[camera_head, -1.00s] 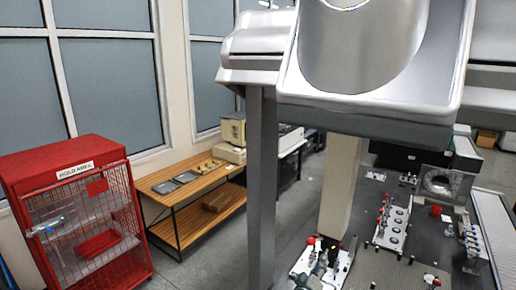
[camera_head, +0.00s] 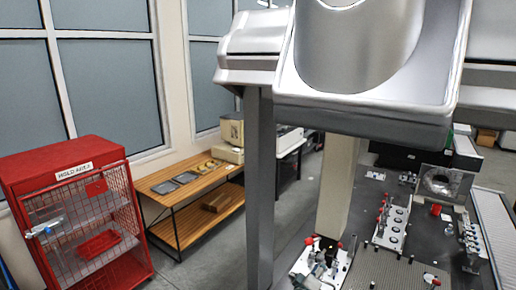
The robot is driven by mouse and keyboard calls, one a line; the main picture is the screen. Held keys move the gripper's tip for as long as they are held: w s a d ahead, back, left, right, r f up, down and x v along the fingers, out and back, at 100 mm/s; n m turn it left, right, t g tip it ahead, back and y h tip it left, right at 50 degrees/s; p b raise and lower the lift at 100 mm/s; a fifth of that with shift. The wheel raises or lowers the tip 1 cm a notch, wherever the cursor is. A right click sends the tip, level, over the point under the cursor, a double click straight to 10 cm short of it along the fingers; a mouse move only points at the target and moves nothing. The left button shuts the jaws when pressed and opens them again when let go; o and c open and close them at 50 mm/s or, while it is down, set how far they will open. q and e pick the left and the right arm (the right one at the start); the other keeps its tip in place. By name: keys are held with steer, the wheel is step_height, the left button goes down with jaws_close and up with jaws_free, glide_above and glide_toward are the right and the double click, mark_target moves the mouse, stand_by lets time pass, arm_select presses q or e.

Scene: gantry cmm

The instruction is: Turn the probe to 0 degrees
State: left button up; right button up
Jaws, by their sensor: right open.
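The gantry's pale column (camera_head: 339,185) comes down from the large grey machine head (camera_head: 365,70) toward the dark measuring table. I cannot make out the probe or its angle; the area below the column is small and crowded. My right gripper (camera_head: 325,254) shows small and dark at the column's lower end, above a white plate (camera_head: 302,264) with small parts. It is open, and I see nothing held in it. Whether it touches anything is not clear. My left gripper is not in view.
A grey upright (camera_head: 260,190) stands left of the column. Fixtures with red knobs (camera_head: 393,224) and a perforated plate (camera_head: 385,272) occupy the table on the right.

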steer(key=v, duration=0.6)
steer(key=shift+s+a, duration=0.25)
steer(key=shift+a, duration=0.1)
steer(key=shift+f, duration=0.1)
